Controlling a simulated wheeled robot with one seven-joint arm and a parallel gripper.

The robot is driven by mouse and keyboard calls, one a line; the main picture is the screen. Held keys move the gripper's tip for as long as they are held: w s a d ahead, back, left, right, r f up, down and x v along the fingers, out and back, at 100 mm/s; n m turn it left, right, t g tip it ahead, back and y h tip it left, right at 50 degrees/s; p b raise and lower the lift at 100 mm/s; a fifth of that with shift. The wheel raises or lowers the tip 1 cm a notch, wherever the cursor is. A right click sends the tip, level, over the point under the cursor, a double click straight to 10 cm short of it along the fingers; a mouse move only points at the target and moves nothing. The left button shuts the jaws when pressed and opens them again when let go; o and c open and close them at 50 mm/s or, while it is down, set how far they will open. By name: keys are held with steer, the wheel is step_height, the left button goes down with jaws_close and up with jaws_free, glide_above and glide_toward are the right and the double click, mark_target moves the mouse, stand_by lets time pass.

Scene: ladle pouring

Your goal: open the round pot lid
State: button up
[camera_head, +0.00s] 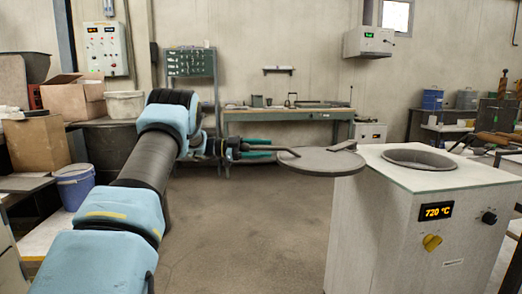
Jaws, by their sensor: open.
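The round grey pot lid (320,161) is swung out to the left, level, beside the white furnace (415,225). A small pivot plate (343,146) on its top lies near the furnace's left edge. A thin handle rod (289,152) runs from the lid's left side toward my gripper (264,149). My gripper is open, its teal fingers pointing right around or beside the rod. I cannot tell whether they touch it.
A workbench (285,116) stands along the back wall. Boxes (38,143) and a blue bucket (75,187) are at left. The floor (250,235) between is clear.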

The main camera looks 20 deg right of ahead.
steer(key=shift+o, duration=1)
steer(key=shift+a, duration=0.1)
steer(key=b+v, duration=0.1)
steer(key=v, duration=1)
steer(key=p+v, duration=0.3)
steer(key=v, duration=0.9)
steer(key=shift+w, duration=0.35)
steer(key=shift+a, duration=0.1)
